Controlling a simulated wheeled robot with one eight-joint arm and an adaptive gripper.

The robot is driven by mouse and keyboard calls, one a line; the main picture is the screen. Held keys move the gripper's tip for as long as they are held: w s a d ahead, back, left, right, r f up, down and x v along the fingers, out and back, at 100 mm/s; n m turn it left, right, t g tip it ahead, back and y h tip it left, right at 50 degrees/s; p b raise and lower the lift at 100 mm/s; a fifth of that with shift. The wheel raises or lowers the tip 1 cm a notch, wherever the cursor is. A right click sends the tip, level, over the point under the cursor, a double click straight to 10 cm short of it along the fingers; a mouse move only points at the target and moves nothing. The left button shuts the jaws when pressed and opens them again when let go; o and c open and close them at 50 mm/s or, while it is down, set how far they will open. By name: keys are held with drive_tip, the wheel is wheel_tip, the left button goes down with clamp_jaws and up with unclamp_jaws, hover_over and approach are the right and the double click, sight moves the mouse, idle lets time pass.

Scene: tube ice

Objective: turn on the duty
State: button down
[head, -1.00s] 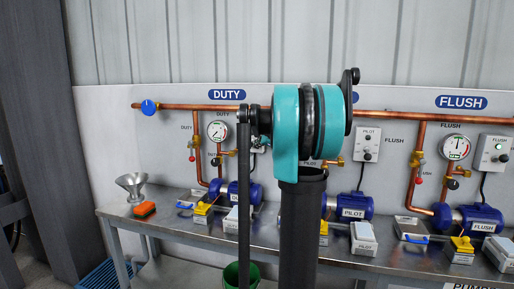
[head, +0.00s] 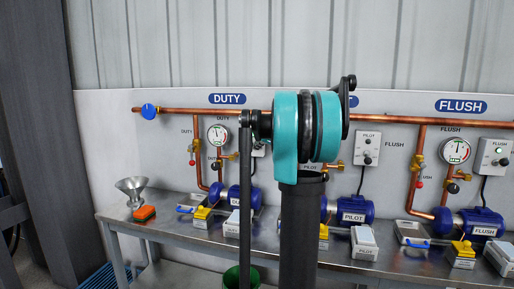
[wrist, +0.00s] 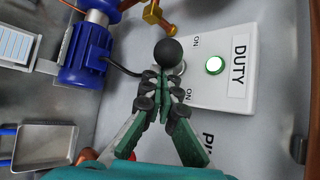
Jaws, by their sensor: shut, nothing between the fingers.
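The DUTY control box (wrist: 222,85) is white, with a green lamp (wrist: 214,65) lit beside its DUTY label in the wrist view. A round black knob (wrist: 168,51) shows at the box's edge, just beyond my fingertips; I cannot tell whether they touch it. My gripper (wrist: 165,78) is shut and empty, with its fingertips together in front of the box. In the head view my arm hides most of this box and my gripper. The DUTY sign (head: 227,99) and DUTY gauge (head: 217,133) show left of my arm.
The PILOT box (head: 367,149) and FLUSH box (head: 493,157) are on the panel to the right. Copper pipes run along the panel. Blue pumps, yellow pedestals and trays crowd the steel bench (head: 180,236).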

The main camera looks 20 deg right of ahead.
drive_tip(key=shift+r, duration=0.15)
drive_tip(key=shift+r, duration=0.7)
